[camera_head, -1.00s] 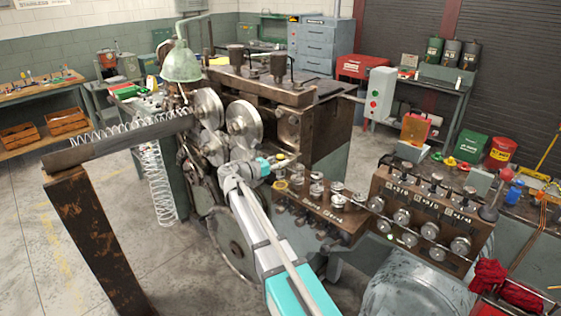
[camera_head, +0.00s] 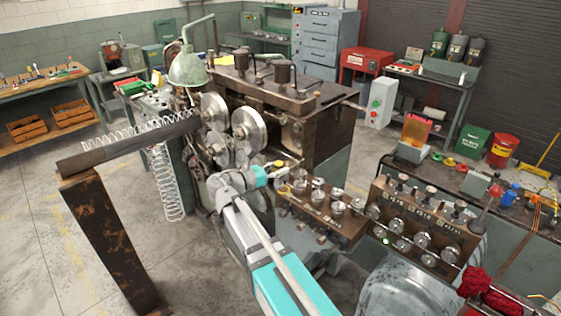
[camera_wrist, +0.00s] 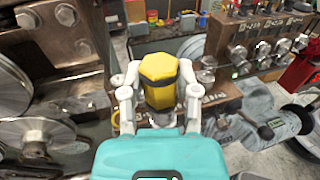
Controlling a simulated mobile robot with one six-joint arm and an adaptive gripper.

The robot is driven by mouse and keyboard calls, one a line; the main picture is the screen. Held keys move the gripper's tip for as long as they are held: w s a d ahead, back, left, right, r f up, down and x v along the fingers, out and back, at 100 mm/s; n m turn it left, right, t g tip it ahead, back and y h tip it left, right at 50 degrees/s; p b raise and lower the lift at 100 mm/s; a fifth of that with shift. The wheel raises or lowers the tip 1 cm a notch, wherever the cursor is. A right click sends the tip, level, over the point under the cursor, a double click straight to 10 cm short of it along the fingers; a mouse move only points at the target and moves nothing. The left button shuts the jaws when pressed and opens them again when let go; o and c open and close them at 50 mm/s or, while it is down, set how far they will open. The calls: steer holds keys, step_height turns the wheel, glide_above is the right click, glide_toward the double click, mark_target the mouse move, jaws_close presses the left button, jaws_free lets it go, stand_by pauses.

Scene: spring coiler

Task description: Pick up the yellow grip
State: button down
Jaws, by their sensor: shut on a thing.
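The yellow grip (camera_wrist: 157,80) is a hexagonal yellow piece with a dark band, in the middle of the wrist view. My gripper (camera_wrist: 155,92) has one finger on each side of it and is shut on it. In the head view my gripper (camera_head: 277,172) is beside the front of the coiling machine, and a small bit of yellow shows at its tip (camera_head: 281,164). What lies under the grip is mostly hidden by my gripper.
The coiling machine's metal rollers (camera_head: 248,126) stand close to the left of my gripper. A steel spring (camera_head: 165,185) hangs from the dark trough (camera_head: 125,146).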

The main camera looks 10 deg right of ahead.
steer(key=shift+s+a+r, duration=0.15)
steer(key=shift+s+r, duration=0.05)
steer(key=shift+s, duration=0.25)
stand_by(0.4)
step_height(320, 180, down, 3)
steer(key=b, duration=0.2)
steer(key=shift+b, duration=0.4)
